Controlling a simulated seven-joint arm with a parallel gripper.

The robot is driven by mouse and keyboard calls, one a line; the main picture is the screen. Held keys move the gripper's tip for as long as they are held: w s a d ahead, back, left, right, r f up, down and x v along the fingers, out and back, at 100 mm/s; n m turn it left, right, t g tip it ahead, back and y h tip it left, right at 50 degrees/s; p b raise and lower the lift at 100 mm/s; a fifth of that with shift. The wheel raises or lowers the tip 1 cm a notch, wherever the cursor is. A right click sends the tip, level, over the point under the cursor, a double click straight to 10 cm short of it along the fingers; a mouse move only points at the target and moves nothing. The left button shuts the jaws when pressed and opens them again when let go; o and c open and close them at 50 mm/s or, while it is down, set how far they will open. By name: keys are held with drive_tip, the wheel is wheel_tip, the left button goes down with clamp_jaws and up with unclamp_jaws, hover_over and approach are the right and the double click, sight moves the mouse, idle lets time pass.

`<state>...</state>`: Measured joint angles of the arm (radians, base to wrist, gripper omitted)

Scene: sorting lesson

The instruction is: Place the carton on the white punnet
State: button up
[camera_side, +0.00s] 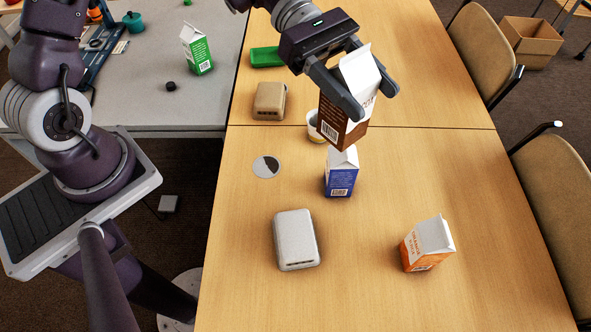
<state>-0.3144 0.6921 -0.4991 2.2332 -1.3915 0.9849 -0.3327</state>
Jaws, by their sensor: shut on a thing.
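My gripper (369,98) is shut on a brown and white carton (345,108) and holds it tilted above the table. The carton's lower part is brown with a barcode, and its gabled top is white. The white punnet (296,240) appears to be the pale, rounded box-like thing lying on the table at the lower middle, with a dark slot in its near side. Its upper face is bare. The held carton is above and to the right of it in the picture, well apart from it.
A blue carton (341,173) stands below the held carton in the picture. An orange carton (427,243) is at right. A pale cup (315,127) is partly hidden. A grey disc (266,166), tan box (269,101) and green tray (266,57) lie left. The table's right side is clear.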

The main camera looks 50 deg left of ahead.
drive_tip(key=s+d+r+m+g+y, duration=0.15)
drive_tip(key=s+m+g, duration=0.3)
drive_tip(key=s, duration=0.95)
wheel_tip(320, 180, down, 22)
drive_tip(key=shift+w+r+n, duration=0.25)
drive_tip(key=shift+n, duration=0.1)
drive_tip(key=shift+f, duration=0.1)
drive_tip(key=o, duration=1.3)
